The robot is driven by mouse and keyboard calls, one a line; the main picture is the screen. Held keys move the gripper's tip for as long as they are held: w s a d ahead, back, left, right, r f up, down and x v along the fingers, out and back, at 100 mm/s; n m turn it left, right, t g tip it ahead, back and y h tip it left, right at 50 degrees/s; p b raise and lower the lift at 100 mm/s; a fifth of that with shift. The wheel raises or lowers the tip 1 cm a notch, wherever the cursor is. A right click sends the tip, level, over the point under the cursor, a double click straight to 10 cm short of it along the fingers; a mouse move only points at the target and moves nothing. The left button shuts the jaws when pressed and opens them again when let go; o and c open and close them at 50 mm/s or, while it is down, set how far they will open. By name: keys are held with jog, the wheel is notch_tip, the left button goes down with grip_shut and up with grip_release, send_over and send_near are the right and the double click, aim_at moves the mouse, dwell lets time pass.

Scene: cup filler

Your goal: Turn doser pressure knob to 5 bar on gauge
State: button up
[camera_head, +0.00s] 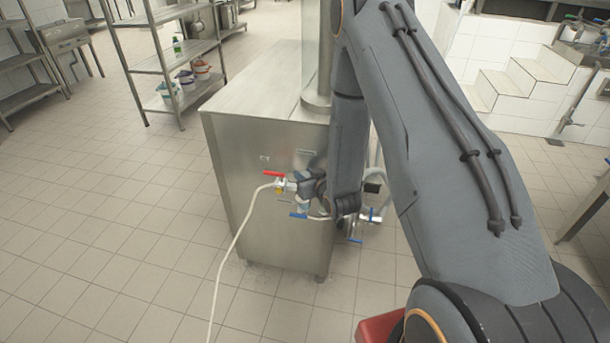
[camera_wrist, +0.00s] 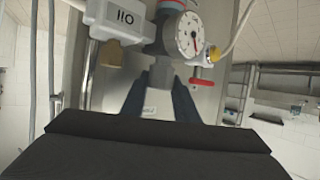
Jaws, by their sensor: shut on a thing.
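The round white pressure gauge (camera_wrist: 188,35) faces me in the wrist view. Its needle points down and slightly right, but the numbers are too small to read. My gripper (camera_wrist: 163,84) sits just below the gauge body, with its two dark fingers converging there. It is shut on the pressure knob, which is mostly hidden between the fingers. In the head view, the valve assembly (camera_head: 306,186) is on the front of the steel doser cabinet (camera_head: 230,150). My arm hides part of it, and the gauge cannot be made out there.
A red-handled valve (camera_head: 273,173) with a pale hose (camera_head: 239,228) sticks out left of the assembly. A blue handle (camera_head: 298,215) is just below. A grey box (camera_wrist: 115,18) is beside the gauge. The tiled floor to the left is clear.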

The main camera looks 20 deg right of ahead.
jog(key=m+h+b, duration=0.1)
jog(key=m+h, duration=0.2)
jog(key=h, duration=0.1)
jog(key=shift+a+m, duration=0.1)
jog(key=shift+m, duration=0.2)
jog(key=shift+m+g+h+b, duration=0.55)
jog(key=shift+m+g+h, duration=0.15)
jog(key=shift+m+h, duration=1.55)
jog(key=shift+d+h, duration=0.2)
jog(key=shift+h, duration=0.05)
jog(key=o, duration=0.8)
